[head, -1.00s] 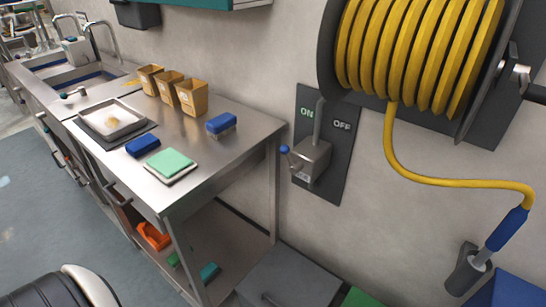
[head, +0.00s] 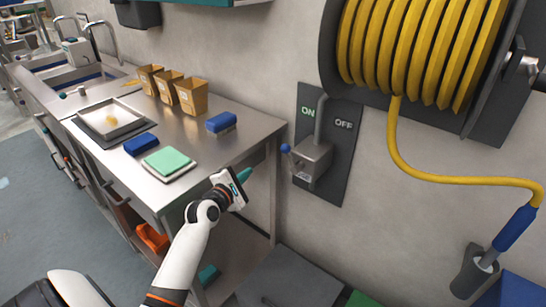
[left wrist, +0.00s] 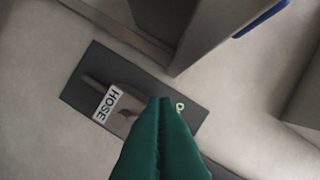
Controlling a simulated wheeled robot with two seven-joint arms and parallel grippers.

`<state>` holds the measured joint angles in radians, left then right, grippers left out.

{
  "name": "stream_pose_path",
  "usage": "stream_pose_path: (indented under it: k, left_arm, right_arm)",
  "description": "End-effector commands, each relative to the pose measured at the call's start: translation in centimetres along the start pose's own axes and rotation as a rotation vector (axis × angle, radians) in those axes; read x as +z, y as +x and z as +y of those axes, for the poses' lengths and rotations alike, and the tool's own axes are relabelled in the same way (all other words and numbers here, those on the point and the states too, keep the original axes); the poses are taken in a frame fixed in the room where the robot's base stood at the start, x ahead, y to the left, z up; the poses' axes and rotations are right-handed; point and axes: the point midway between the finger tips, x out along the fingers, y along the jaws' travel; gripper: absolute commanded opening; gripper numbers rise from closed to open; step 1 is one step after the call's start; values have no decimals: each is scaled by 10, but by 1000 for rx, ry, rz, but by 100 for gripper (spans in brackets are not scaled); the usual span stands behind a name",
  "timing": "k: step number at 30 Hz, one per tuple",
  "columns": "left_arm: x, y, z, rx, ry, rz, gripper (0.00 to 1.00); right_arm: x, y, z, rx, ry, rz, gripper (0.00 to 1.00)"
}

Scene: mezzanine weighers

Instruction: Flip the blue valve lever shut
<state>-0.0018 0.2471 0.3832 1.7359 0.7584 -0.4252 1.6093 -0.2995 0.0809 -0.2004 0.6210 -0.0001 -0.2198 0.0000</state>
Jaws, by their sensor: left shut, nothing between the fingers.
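The valve (head: 312,160) is a grey box on a dark wall panel (head: 340,172) marked ON at left and OFF at right. Its lever's blue knob (head: 285,148) sticks out to the left, below the ON side. My left gripper (head: 246,173) is shut and empty, left of and a little below the knob, with a gap between them. In the left wrist view its teal fingertips (left wrist: 166,102) are together in front of the panel (left wrist: 85,92), which bears a HOSE label (left wrist: 106,103). The blue knob cannot be made out there. My right gripper is out of view.
A steel table (head: 235,145) stands left of the valve, with a blue brush (head: 221,122), a green sponge (head: 168,160) and tan cartons (head: 190,95) on it. A yellow hose reel (head: 420,50) hangs above right. A grey bin lid (head: 290,275) lies below the valve.

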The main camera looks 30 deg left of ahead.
Motion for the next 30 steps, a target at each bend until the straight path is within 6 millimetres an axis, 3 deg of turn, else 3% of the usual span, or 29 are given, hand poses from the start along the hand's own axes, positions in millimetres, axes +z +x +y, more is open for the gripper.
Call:
stream_pose_path:
  k: [7,11,24,30]
  left_arm:
    - [0,3,1,1,3,-1,0]
    - [0,15,1,2,4,0,0]
    - [2,104,1,2,7,-2,0]
    - [-31,108,0,3,4,0,0]
  right_arm:
    - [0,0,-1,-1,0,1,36]
    - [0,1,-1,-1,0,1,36]
    - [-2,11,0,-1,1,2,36]
    - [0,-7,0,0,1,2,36]
